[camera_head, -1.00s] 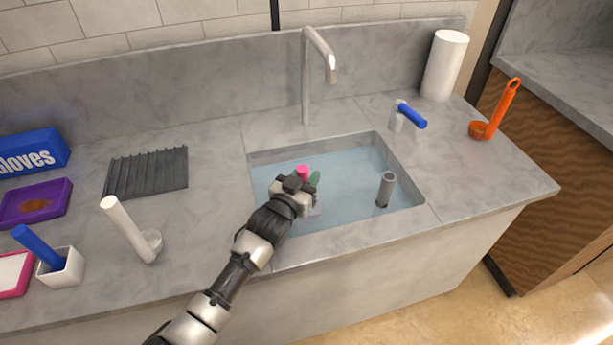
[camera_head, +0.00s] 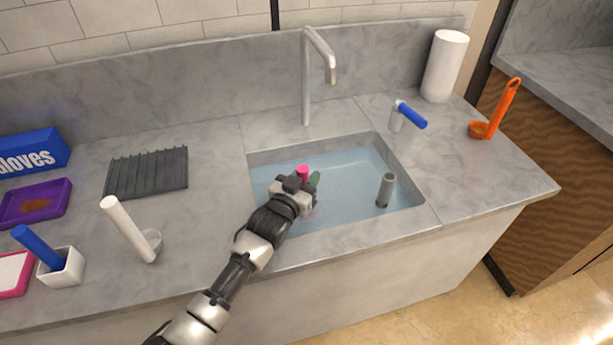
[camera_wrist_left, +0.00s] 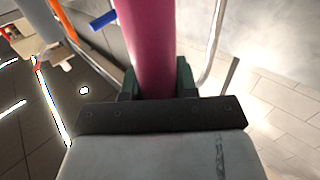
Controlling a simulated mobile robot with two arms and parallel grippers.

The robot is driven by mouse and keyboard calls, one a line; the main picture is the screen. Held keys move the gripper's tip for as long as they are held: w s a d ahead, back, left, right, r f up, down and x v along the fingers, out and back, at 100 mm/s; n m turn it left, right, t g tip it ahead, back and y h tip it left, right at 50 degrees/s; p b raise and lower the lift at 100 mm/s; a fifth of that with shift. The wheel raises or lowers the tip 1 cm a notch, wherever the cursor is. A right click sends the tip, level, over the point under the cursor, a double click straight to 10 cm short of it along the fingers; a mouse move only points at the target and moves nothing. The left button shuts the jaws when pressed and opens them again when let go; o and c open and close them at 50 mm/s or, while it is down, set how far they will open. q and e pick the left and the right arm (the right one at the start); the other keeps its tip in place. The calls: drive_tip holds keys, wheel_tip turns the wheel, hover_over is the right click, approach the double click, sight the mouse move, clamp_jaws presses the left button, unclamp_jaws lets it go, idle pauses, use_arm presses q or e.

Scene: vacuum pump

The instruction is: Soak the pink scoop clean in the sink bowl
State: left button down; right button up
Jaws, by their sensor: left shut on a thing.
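The pink scoop (camera_head: 302,171) shows as a short pink handle end above my left gripper (camera_head: 313,184) in the head view. In the left wrist view its thick pink handle (camera_wrist_left: 146,45) stands between the green fingers. My left gripper is shut on the handle, over the left part of the sink bowl (camera_head: 415,200). The bowl holds bluish water (camera_head: 345,178). The scoop's lower end is mostly hidden by the gripper; a faint pinkish patch shows at the water below it. My right gripper is not in view.
A grey standpipe (camera_head: 386,189) rises in the bowl's right part. The tall faucet (camera_head: 306,85) stands behind the bowl. A blue-handled tap (camera_head: 411,116) and an orange scoop (camera_head: 496,115) are right. A white scoop (camera_head: 127,228) and a ribbed dark mat (camera_head: 147,173) are left.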

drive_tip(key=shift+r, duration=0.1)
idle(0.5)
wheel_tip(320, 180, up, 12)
drive_tip(key=p, duration=1.2)
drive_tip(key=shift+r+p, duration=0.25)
drive_tip(key=shift+p, duration=0.1)
